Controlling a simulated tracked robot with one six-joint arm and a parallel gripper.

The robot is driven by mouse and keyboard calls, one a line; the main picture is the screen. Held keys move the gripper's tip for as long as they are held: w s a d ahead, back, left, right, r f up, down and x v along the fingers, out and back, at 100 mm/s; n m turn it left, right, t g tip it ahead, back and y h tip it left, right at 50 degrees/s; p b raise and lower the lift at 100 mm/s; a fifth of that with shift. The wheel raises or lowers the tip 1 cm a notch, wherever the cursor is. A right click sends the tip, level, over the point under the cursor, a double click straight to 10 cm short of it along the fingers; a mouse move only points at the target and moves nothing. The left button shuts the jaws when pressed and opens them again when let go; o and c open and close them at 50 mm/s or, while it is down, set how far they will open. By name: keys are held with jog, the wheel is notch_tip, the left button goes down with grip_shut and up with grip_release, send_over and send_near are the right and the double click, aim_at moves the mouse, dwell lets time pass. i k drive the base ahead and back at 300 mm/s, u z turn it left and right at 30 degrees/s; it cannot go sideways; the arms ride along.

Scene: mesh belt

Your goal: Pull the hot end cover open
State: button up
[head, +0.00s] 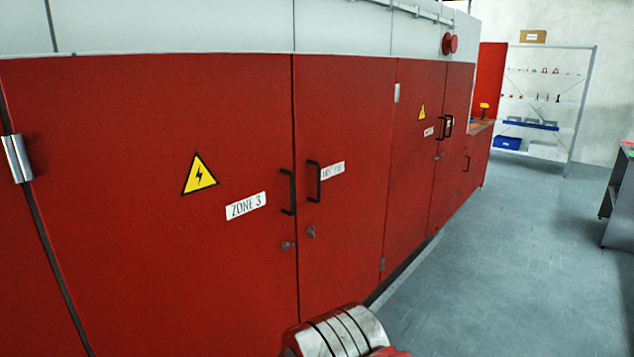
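A long red machine with closed door panels fills the left and middle of the head view. The near door (130,130) has a yellow lightning sign (200,174) and a white label (246,206) reading ZONE 3. Its black handle (288,192) faces the black handle (314,181) of the adjoining door (345,235), which has a partly covered label. Farther along are more closed red doors with black handles (447,126). No panel is readably marked as the hot end cover. My gripper is not in view; only a silver and red part of my arm shows at the bottom.
A red knob (449,44) sits on the machine's pale upper housing. A white shelf rack (570,115) with small items and bins stands at the back right. A metal cabinet or table (620,200) is at the right edge. The grey floor (490,260) between is clear.

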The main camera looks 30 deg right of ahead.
aim_at(343, 106)
jog(key=u, duration=0.05)
jog(key=i, duration=0.95)
jog(key=z, duration=0.05)
